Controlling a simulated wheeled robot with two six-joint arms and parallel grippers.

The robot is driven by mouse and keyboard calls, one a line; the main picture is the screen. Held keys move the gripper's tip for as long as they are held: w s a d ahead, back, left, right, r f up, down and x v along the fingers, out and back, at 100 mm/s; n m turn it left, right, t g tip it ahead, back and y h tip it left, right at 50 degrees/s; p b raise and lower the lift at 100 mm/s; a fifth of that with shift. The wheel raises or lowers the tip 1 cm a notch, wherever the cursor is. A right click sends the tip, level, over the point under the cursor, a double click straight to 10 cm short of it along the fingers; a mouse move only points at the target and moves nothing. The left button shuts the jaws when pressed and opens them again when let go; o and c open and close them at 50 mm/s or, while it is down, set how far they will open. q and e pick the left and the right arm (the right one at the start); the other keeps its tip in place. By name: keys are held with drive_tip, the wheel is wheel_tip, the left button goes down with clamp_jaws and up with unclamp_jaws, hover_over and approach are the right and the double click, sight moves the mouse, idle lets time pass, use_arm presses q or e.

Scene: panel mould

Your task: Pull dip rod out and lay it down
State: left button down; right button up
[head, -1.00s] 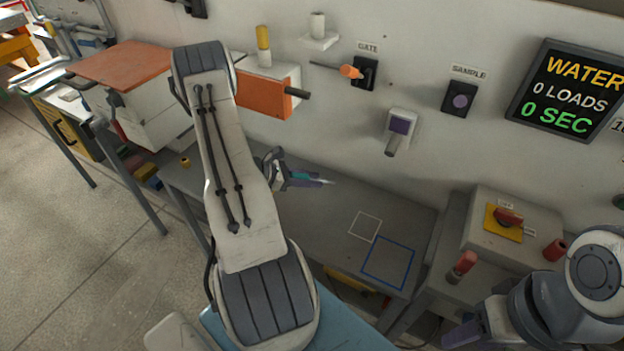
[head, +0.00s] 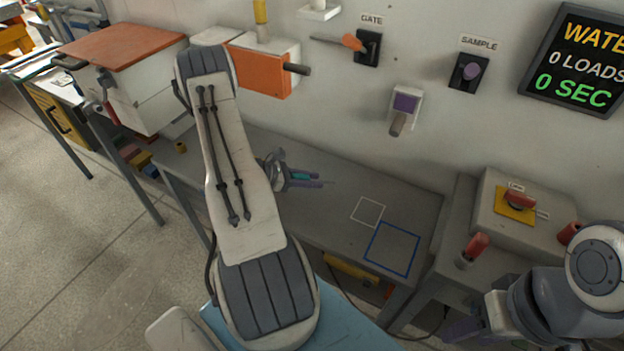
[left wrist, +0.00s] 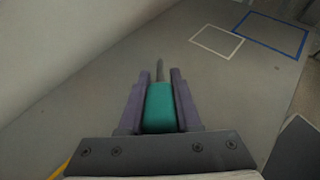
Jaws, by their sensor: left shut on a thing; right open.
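My left gripper (head: 305,180) is shut on the dip rod, whose teal handle (left wrist: 160,108) sits between the purple fingers in the left wrist view. Its thin grey rod (left wrist: 159,70) points forward past the fingertips. In the head view the teal handle (head: 302,176) shows small beside my left arm, in front of the grey bench top (head: 330,215). I cannot tell whether the rod touches the bench. My right gripper (head: 462,330) is at the lower right, open, and only partly visible.
A white outlined square (head: 368,211) and a larger blue one (head: 392,249) are marked on the bench, both bare. A control box (head: 520,205) stands right.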

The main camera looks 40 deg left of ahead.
use_arm(q)
drive_tip(key=c, duration=0.5)
unclamp_jaws()
drive_tip(key=b+v, duration=0.1)
drive_tip(key=v, duration=0.9)
drive_tip(key=shift+s+r, duration=0.15)
drive_tip(key=shift+s, duration=0.1)
